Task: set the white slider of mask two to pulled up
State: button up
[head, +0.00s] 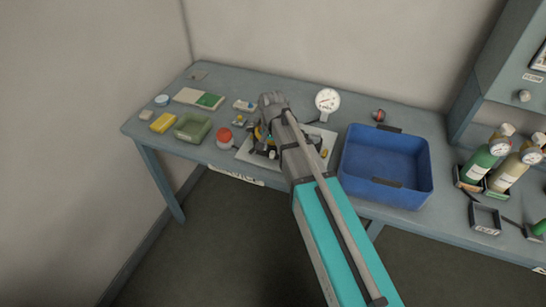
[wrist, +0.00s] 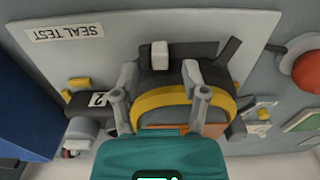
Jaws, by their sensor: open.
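Mask two, a black mask with a yellow band (wrist: 165,97) and a tag reading 2 (wrist: 97,99), lies on a white board (wrist: 215,27) marked SEAL TEST. Its white slider (wrist: 160,54) shows as a small pale block on the black part in the wrist view. My gripper (wrist: 160,70) is open, with one finger on each side of the slider in the picture. Whether the fingers touch the mask I cannot tell. In the head view my arm covers much of the mask, and the slider cannot be made out.
A blue bin (head: 388,165) stands right of the board, with a round gauge (head: 327,100) behind. A red-topped round item (head: 224,138), a green tray (head: 192,127) and a yellow block (head: 163,123) lie to the left. Gas bottles (head: 482,160) stand at the far right.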

aim_at(272, 155)
jog(key=shift+f+b, duration=1.05)
jog(key=shift+f, duration=0.3)
grip_shut()
